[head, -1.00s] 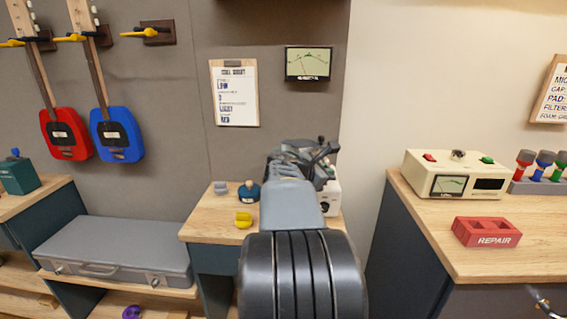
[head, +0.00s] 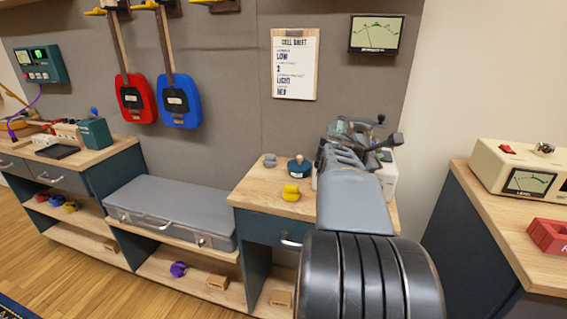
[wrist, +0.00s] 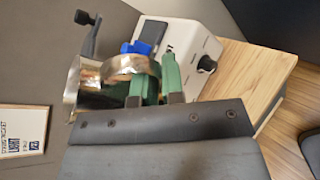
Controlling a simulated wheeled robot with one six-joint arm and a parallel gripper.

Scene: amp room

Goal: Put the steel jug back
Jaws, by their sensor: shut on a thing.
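In the wrist view the steel jug (wrist: 126,66) is a shiny, curved metal shape at the two green fingers of my gripper (wrist: 153,84). The gripper is shut on it. Part of the jug is hidden behind the fingers and the dark wrist body. In the head view my gripper (head: 354,132) is over the small wooden-topped cabinet (head: 258,187), in front of a white device. My arm hides most of the jug there.
The white device (wrist: 193,42) with a black knob is close beyond the fingers. A yellow item (head: 291,192), a dark blue pot (head: 299,168) and a grey item (head: 270,160) stand on the cabinet. A grey case (head: 170,208) lies left. A cream meter box (head: 520,170) is right.

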